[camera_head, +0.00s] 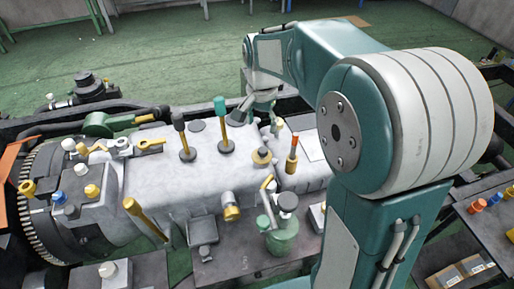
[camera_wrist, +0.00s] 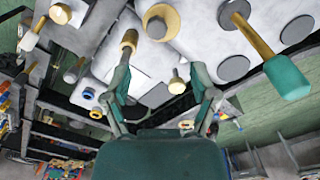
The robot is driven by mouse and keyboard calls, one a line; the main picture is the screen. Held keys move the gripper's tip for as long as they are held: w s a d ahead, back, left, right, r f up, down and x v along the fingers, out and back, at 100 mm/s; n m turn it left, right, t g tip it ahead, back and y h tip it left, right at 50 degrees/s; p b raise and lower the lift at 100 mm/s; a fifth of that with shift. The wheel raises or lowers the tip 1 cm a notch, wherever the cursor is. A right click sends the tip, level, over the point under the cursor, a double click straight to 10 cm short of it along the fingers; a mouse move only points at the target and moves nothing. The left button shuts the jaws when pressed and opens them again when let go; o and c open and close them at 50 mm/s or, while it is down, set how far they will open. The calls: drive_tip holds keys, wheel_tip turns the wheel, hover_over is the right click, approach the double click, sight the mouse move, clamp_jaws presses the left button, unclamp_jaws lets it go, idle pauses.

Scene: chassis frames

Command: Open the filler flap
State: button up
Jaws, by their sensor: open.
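My gripper (camera_head: 262,118) hangs over the right part of a pale grey housing (camera_head: 160,178). In the wrist view my gripper (camera_wrist: 160,84) has its two fingers spread wide, with nothing held between them. A brass-rimmed round cap (camera_head: 261,157) sits on the housing near the fingers; it also shows in the wrist view (camera_wrist: 160,24). Flat dark discs lie on the housing, one left of the teal-handled lever (camera_head: 198,126) and one at the upper right of the wrist view (camera_wrist: 234,68). I cannot tell which part is the filler flap.
A teal-handled lever (camera_head: 220,106) stands close left of my gripper; it is large in the wrist view (camera_wrist: 287,76). A black-knobbed lever (camera_head: 179,122), an orange-topped brass post (camera_head: 291,160) and a green can (camera_head: 282,236) are nearby. Green floor (camera_head: 140,60) lies open behind.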

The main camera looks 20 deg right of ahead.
sight(263, 149)
drive_tip(key=f, duration=0.8)
drive_tip(key=shift+d+f, duration=0.3)
drive_tip(key=shift+f, duration=0.1)
drive_tip(key=shift+a+f, duration=0.15)
drive_tip(key=shift+f, duration=0.3)
drive_tip(key=shift+d, duration=0.2)
clamp_jaws()
